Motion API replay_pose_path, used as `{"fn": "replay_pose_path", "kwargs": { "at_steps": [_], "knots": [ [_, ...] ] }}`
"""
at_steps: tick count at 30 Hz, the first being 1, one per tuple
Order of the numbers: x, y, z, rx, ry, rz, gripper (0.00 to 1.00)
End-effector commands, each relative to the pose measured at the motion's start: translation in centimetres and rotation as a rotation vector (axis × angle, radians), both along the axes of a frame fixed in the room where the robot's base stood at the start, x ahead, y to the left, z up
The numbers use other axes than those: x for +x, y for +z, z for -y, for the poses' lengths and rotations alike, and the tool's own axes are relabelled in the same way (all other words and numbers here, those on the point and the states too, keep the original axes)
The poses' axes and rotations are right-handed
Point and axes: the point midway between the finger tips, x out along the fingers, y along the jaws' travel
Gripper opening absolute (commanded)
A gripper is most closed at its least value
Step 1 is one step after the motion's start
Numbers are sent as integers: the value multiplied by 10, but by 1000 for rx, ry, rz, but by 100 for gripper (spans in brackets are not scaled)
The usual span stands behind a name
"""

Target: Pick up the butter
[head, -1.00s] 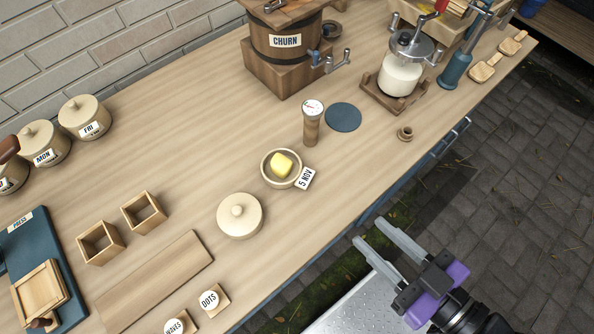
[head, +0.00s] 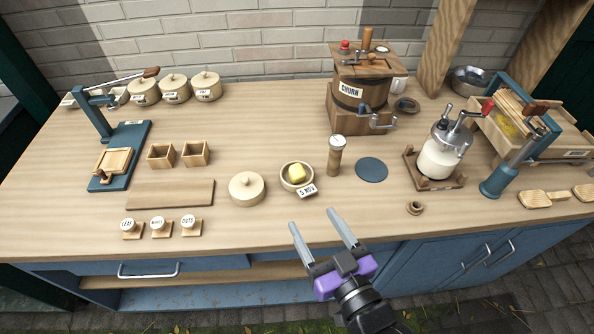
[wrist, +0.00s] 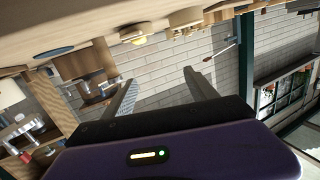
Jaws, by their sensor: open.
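The butter (head: 297,172) is a small yellow block lying in a round pale wooden bowl (head: 284,181) with a "5 NOV" tag (head: 307,190) at its front right. My gripper (head: 317,219) is open and empty. In the head view its fingers point at the table's front edge, below and slightly right of the bowl, apart from it. In the wrist view, the open fingers (wrist: 163,85) show against the brick wall, and a small yellow patch, likely the butter (wrist: 139,40), shows at the top.
A round wooden lid (head: 246,188) lies left of the bowl, and an upright thermometer (head: 335,156) stands close on its right. The table front between bowl and gripper is clear.

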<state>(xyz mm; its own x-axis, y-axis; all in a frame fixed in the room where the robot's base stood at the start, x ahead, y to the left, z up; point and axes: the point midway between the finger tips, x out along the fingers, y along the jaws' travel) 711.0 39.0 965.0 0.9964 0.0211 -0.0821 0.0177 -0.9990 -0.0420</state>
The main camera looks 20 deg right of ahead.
Motion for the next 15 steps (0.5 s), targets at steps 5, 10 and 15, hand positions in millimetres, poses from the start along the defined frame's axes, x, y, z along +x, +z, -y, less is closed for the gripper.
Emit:
{"fn": "replay_pose_path", "kwargs": {
  "at_steps": [5,10,15],
  "knots": [
    [84,10,-17,-78,73,-34,66],
    [154,8,-37,-210,183,-130,66],
    [213,15,-48,-381,307,-236,66]
  ]
}}
